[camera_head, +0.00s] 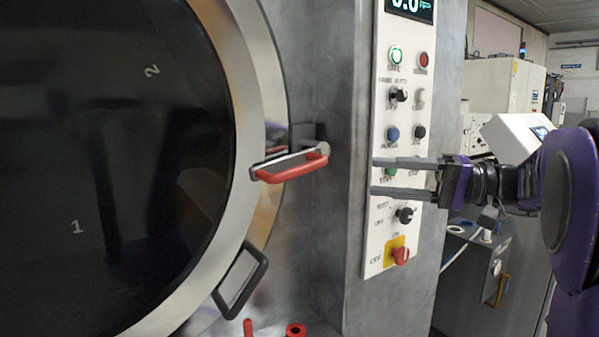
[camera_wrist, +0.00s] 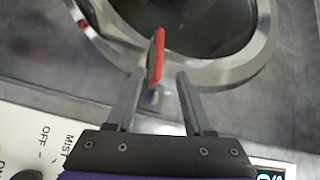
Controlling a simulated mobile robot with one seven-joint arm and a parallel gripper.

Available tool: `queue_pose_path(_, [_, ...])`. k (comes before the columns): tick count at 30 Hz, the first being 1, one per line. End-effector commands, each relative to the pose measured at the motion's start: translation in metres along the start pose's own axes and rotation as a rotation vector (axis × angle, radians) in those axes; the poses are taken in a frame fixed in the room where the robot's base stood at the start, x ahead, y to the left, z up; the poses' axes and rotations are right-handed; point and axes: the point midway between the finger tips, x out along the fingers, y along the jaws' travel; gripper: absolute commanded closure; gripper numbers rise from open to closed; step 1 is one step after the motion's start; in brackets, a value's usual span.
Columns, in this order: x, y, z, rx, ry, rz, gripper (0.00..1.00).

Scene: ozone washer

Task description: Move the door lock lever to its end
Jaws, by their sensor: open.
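The door lock lever (camera_head: 290,167) has a red handle and a metal plate, and sits at the right edge of the round door (camera_head: 243,100), sticking out roughly level. My gripper (camera_head: 372,177) is to the right of the lever, in front of the control panel, with its two fingers apart and pointing left. A gap shows between the fingertips and the red handle. In the wrist view, the red lever (camera_wrist: 156,57) appears beyond and between the open fingers of my gripper (camera_wrist: 158,80). Nothing is held.
The white control panel (camera_head: 405,130) with several buttons and knobs is behind my fingers. A black door handle (camera_head: 240,283) is below the lever. Red parts (camera_head: 296,330) show at the bottom edge. Other machines (camera_head: 505,88) stand at the right.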

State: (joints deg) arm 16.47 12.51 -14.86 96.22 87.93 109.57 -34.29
Motion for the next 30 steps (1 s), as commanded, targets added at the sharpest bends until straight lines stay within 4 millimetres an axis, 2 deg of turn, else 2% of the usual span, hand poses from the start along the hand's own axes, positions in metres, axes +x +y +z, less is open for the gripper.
queue_pose_path(9, [0.07,-0.001,0.002,0.001,-0.006,0.0,0.48])
queue_pose_path(18, [0.129,0.0,0.002,0.002,-0.003,0.002,0.48])
queue_pose_path(24, [0.15,0.0,0.001,0.002,-0.001,0.001,0.48])
queue_pose_path(30, [0.155,0.001,0.001,0.001,0.0,0.002,0.48])
